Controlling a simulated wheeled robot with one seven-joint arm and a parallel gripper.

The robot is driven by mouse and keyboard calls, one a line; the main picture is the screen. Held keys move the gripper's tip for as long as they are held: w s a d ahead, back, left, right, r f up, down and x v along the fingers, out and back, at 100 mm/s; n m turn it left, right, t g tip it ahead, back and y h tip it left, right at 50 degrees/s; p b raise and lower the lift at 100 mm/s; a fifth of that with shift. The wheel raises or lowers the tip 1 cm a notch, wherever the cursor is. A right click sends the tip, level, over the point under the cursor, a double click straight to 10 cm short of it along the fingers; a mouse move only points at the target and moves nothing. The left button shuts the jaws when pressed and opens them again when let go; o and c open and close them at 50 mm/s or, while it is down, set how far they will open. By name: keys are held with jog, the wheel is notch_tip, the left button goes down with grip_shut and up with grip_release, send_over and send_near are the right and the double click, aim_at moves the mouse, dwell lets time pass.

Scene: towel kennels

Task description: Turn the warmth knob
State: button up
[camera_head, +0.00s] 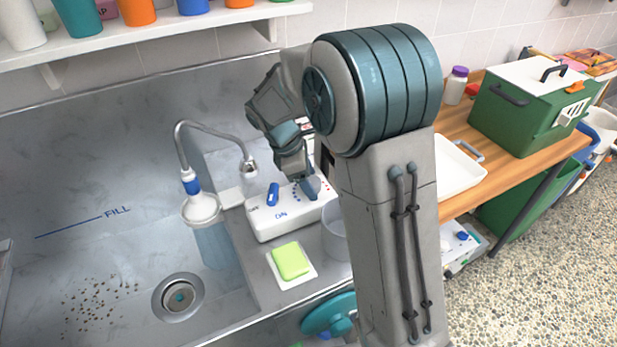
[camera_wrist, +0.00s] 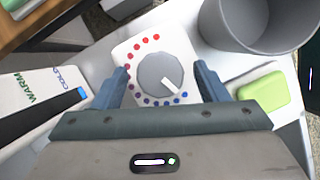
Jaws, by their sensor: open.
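The warmth knob (camera_wrist: 164,75) is a round grey dial with a white pointer bar. Red and blue dots ring it on a white control box (camera_head: 262,224). In the wrist view the pointer aims to the lower right, toward the blue dots. In the head view the knob (camera_head: 311,186) is partly hidden by my gripper (camera_head: 307,184). In the wrist view my gripper (camera_wrist: 162,82) is open, with one blue-grey finger on each side of the knob. Gaps seem to show between the fingers and the knob; contact is hard to tell.
A grey cup (camera_head: 337,236) and a yellow-green sponge (camera_head: 291,260) stand close by. A curved tap (camera_head: 212,130) rises at the left over the steel sink (camera_head: 120,240). A green box (camera_head: 515,115) sits at the right.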

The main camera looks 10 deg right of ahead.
jog(key=c, duration=1)
jog(key=shift+r+m, duration=0.1)
jog(key=shift+m, duration=0.3)
jog(key=m+p, duration=0.1)
jog(key=m+g+p, duration=0.1)
jog(key=m, duration=0.1)
jog(key=shift+w+m+g+y, duration=0.15)
jog(key=shift+m+g+y, duration=0.15)
jog(key=shift+y, duration=0.1)
jog(key=m, duration=0.2)
jog(key=m+g+y+p, duration=0.1)
jog(key=m, duration=0.1)
jog(key=shift+w+d+m, duration=0.1)
jog(key=shift+d+m, duration=0.05)
jog(key=shift+m, duration=0.15)
jog(key=m, duration=0.2)
jog(key=m+g+y+p, duration=0.1)
jog(key=m, duration=0.1)
jog(key=shift+d+y, duration=0.1)
jog(key=shift+y, duration=0.2)
jog(key=m, duration=0.2)
jog(key=m+y, duration=0.1)
jog(key=m, duration=0.1)
jog(key=shift+m+y, duration=0.3)
jog(key=shift+d+m, duration=0.1)
jog(key=shift+m, duration=0.2)
